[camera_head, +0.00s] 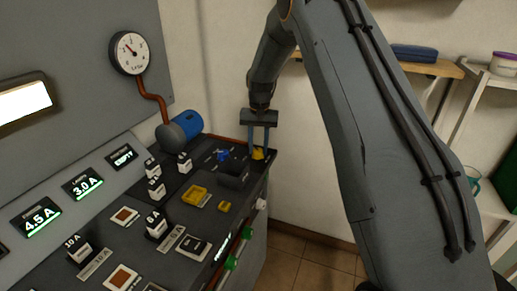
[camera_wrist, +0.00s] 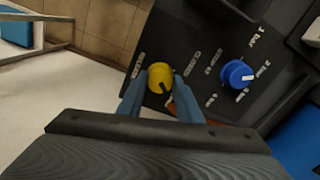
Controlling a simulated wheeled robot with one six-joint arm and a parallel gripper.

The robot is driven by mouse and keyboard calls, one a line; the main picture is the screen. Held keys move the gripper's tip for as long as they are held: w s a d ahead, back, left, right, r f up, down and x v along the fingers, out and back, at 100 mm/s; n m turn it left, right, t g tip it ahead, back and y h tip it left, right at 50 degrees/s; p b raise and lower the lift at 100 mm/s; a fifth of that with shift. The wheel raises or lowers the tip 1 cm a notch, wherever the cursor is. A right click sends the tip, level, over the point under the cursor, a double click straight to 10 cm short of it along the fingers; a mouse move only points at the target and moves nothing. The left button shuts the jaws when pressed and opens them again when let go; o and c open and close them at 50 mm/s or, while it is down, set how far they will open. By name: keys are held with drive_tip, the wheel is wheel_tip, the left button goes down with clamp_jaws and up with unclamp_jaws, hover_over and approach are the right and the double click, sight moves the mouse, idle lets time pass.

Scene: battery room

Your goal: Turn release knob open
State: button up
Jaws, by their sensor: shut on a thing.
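The yellow knob (camera_head: 258,154) sits at the far right end of the dark console top. In the wrist view the yellow knob (camera_wrist: 160,77) shows its round top with a dark pointer line, beside small white labels that I cannot read. My gripper (camera_head: 259,150) points down over it, and its blue fingers are on either side of the knob. In the wrist view my gripper (camera_wrist: 159,98) is shut on the yellow knob. The fingers hide part of the knob's sides. Whether this is the release knob cannot be read from the labels.
A blue knob (camera_wrist: 237,74) stands close by on the same panel; it also shows in the head view (camera_head: 222,155). A dark open box (camera_head: 234,172) is near my gripper. A blue cylinder (camera_head: 187,124) and a gauge (camera_head: 129,53) are behind left. Shelves stand at right.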

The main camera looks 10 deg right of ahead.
sight(259, 150)
drive_tip(key=shift+s+m, duration=0.1)
drive_tip(key=shift+m, duration=0.5)
drive_tip(key=o, duration=1)
drive_tip(key=shift+o, duration=0.2)
drive_tip(key=shift+d+r+b, duration=0.1)
drive_tip(key=shift+r+b, duration=1.05)
drive_tip(key=shift+r, duration=2.75)
drive_tip(key=s+f+n, duration=0.2)
drive_tip(key=s, duration=1.5)
drive_tip(key=s+f+n, duration=0.2)
drive_tip(key=s+n, duration=0.1)
drive_tip(key=s, duration=1.5)
drive_tip(key=shift+s+d+t, duration=0.15)
drive_tip(key=shift+s+t, duration=0.15)
drive_tip(key=shift+s, duration=0.05)
